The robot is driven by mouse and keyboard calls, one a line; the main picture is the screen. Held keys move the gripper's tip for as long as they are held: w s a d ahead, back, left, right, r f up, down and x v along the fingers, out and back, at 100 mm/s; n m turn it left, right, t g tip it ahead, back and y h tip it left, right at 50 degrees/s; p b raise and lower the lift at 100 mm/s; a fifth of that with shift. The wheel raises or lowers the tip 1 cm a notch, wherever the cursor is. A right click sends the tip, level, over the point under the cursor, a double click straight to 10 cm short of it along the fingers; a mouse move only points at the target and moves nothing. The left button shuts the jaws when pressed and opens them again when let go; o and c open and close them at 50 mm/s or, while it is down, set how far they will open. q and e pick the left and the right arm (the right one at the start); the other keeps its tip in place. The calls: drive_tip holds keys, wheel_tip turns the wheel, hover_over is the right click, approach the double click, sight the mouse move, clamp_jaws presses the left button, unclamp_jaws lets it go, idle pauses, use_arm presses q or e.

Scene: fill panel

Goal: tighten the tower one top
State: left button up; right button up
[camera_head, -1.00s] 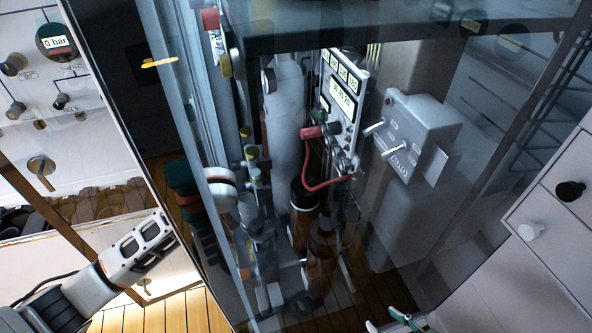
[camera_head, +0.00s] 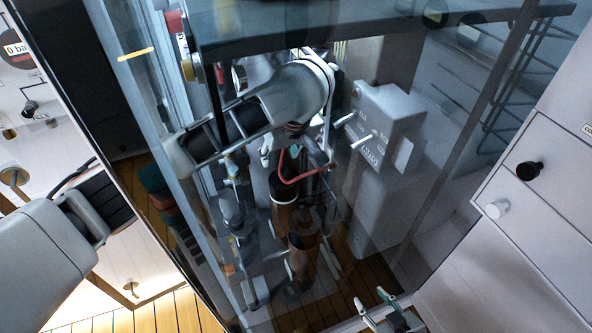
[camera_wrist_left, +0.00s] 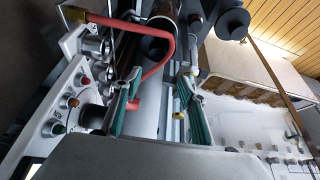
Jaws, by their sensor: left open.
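My left gripper (camera_head: 297,145) is inside the glass-sided cabinet, above the dark and copper-coloured towers. My own wrist mostly hides it in the head view. In the left wrist view its two green fingers (camera_wrist_left: 160,108) are apart, with nothing clearly held between them. One tower (camera_head: 284,190) has a dark top with a pale ring, just below the gripper. A second tower (camera_head: 303,232) stands lower in the picture. Which is tower one I cannot tell. A dark tower end (camera_wrist_left: 158,42) shows beyond the fingers. My right gripper (camera_head: 376,304) is at the bottom edge, fingers apart and empty.
A red hose (camera_head: 290,178) curves close to the left gripper and also crosses the left wrist view (camera_wrist_left: 166,55). A grey box with levers (camera_head: 385,125) stands to the right. The cabinet's glass and frame (camera_head: 165,80) surround the arm. Drawers (camera_head: 540,190) stand at far right.

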use_arm(q)
drive_tip(key=shift+g, duration=0.3)
drive_tip(key=f, duration=0.2)
drive_tip(key=w+f, duration=0.1)
drive_tip(key=f, duration=0.4)
drive_tip(key=shift+w+d+f, duration=0.2)
drive_tip(key=shift+w+f, duration=0.05)
drive_tip(key=shift+w, duration=0.1)
drive_tip(key=shift+c, duration=0.4)
drive_tip(key=shift+m, duration=0.3)
drive_tip(key=c, duration=1)
